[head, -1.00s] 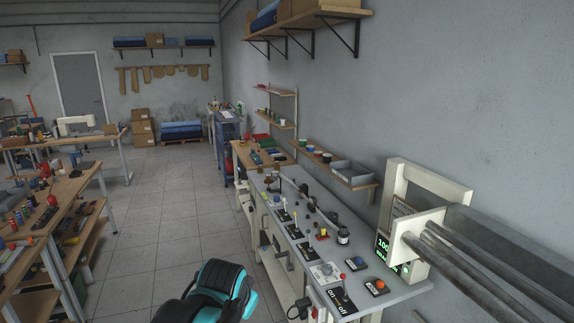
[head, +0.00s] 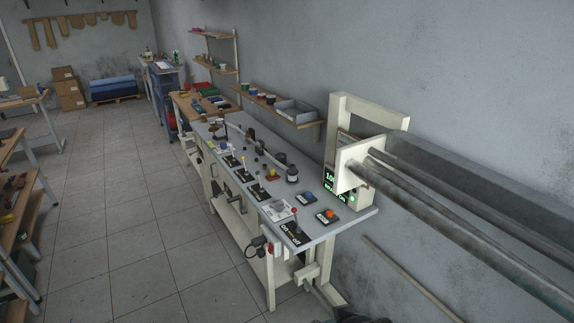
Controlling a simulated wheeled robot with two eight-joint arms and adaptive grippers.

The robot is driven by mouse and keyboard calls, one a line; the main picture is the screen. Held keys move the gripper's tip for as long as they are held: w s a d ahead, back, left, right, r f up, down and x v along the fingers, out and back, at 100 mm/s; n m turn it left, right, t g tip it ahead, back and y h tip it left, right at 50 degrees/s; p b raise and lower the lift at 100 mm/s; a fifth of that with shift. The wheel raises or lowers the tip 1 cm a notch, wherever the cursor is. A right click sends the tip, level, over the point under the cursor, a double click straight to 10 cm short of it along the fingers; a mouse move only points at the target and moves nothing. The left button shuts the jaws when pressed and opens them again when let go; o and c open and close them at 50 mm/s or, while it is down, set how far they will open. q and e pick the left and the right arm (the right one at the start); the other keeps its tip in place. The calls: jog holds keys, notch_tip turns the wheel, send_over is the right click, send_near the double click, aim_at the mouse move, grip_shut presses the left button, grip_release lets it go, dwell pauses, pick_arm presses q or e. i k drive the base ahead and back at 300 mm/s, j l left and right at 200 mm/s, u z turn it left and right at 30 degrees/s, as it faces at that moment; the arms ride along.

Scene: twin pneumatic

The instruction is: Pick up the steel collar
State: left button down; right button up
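I cannot pick out a steel collar for certain; the small parts on the grey control bench (head: 235,200) are too small to tell apart. A short dark and pale cylinder (head: 292,174) stands near the bench's back edge, but I cannot tell what it is. Neither of my grippers shows in the head view. Only a dark piece with a little teal, seemingly part of my own body, shows at the bottom edge, right of the middle.
The bench carries several levers, a blue button (head: 305,198) and an orange button (head: 327,216). A cream frame (head: 369,109) with long grey bars (head: 470,232) juts out at the right. A wall shelf (head: 297,122) hangs behind. The tiled floor (head: 130,240) left of the bench is clear.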

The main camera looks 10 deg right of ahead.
aim_at(292, 170)
jog(key=i+z, duration=0.15)
jog(key=z, duration=0.25)
jog(key=i+j+z, duration=0.1)
jog(key=z, duration=0.35)
jog(key=i+j+z, duration=0.1)
jog(key=z, duration=0.3)
jog(key=i+j+z, duration=0.1)
jog(key=z, duration=0.3)
jog(key=i+j+z, duration=0.1)
jog(key=j, duration=0.3)
jog(key=i+j+z, duration=0.1)
jog(key=j, duration=0.35)
jog(key=i+j+z, duration=0.1)
jog(key=j, duration=0.35)
jog(key=i+j+z, duration=0.1)
jog(key=i+j, duration=0.15)
jog(key=j, duration=0.2)
jog(key=j+z, duration=0.15)
jog(key=j, duration=0.3)
jog(key=i, duration=0.05)
